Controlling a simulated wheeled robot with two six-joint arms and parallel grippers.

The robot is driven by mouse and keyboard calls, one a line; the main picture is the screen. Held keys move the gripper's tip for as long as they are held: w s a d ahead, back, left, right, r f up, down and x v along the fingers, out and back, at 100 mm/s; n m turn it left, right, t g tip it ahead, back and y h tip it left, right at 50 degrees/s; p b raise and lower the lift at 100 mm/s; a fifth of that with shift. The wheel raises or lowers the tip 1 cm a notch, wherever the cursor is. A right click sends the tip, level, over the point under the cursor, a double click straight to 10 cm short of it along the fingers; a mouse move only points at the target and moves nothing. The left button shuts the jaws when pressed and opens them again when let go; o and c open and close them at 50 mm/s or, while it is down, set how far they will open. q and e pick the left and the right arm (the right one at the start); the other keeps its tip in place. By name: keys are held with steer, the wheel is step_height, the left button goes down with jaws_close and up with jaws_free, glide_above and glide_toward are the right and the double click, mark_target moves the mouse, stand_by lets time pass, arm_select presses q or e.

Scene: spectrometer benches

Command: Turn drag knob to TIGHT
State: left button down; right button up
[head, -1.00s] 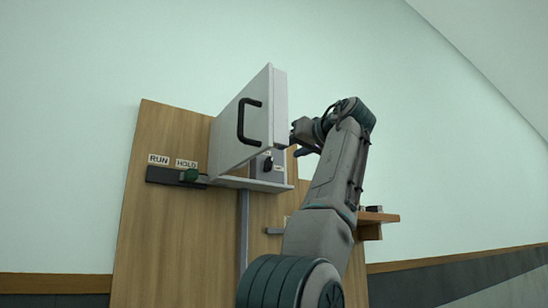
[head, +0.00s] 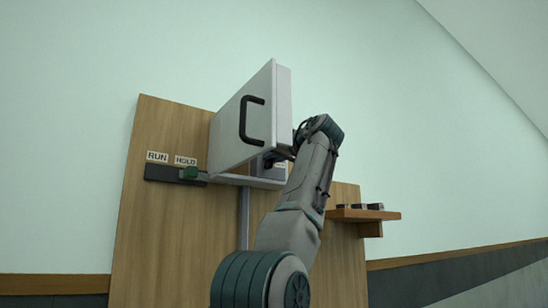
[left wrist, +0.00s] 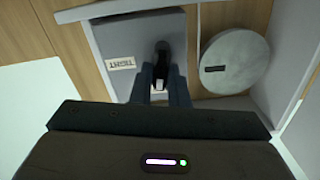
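The drag knob (left wrist: 162,52) is small and dark, on a grey panel (left wrist: 105,35) beside a white label reading TIGHT (left wrist: 120,63) in the left wrist view. My left gripper (left wrist: 161,75) has its two dark fingers apart, one on each side of the knob; whether they touch it is unclear. In the head view, my left gripper (head: 283,154) is beside the open white box door, and the knob is small and partly hidden there. The knob's pointing direction is hard to tell. My right gripper is not in view.
The white door (head: 245,120) with a black handle (head: 251,120) stands open close left of my gripper. A round grey disc (left wrist: 234,62) sits beside the knob panel. A green slider (head: 189,173) is at HOLD. A wooden shelf (head: 360,214) holds small dark items at right.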

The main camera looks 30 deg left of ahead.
arm_select(q)
steer(key=shift+m, duration=0.5)
steer(key=m+p, duration=0.1)
steer(key=m, duration=0.3)
steer(key=shift+w+d+p, duration=0.15)
steer(key=shift+w+p, duration=0.05)
steer(key=shift+p, duration=0.2)
steer(key=m, duration=0.2)
steer(key=shift+f+m, duration=0.15)
steer(key=shift+m, duration=0.25)
steer(key=m, duration=0.1)
steer(key=m+p, duration=0.1)
steer(key=m, duration=0.1)
steer(key=shift+w+f+m, duration=0.15)
steer(key=shift+m, duration=0.15)
steer(key=shift+f+m, duration=0.15)
steer(key=shift+m, duration=0.9)
steer(key=shift+f+m, duration=0.1)
steer(key=shift+m, duration=0.95)
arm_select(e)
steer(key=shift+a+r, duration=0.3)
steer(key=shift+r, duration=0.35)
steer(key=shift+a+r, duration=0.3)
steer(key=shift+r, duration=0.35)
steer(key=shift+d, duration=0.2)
